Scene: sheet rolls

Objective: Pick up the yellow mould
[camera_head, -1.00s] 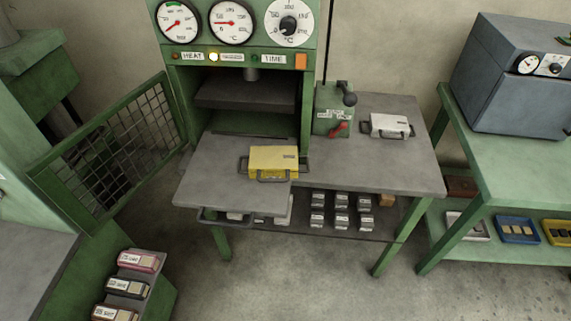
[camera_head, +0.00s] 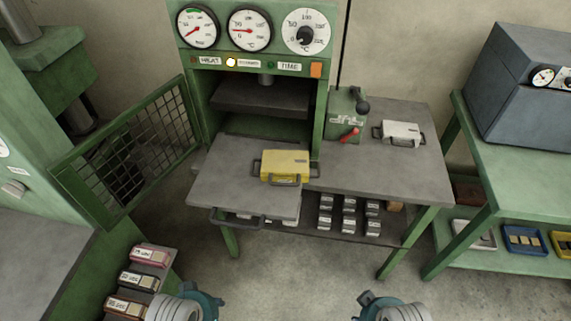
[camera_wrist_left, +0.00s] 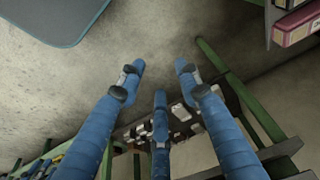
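The yellow mould (camera_head: 284,164) is a flat block with dark handles at its sides and front. It lies in front of the press opening, at the right part of the grey plate (camera_head: 230,182). My left gripper (camera_wrist_left: 160,82) shows in the left wrist view with its blue fingers spread apart and nothing between them. It hangs over the floor, and the yellow mould is not recognisable in that view. In the head view only parts of my two arms show at the bottom edge, well short of the mould. My right gripper is out of view.
A white mould (camera_head: 401,133) lies on the table (camera_head: 425,185), right of a control box (camera_head: 346,115) with a red lever. The mesh door (camera_head: 128,152) stands open at the left. Labelled boxes (camera_head: 138,281) stand at lower left. A blue-grey cabinet (camera_head: 525,95) stands at right.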

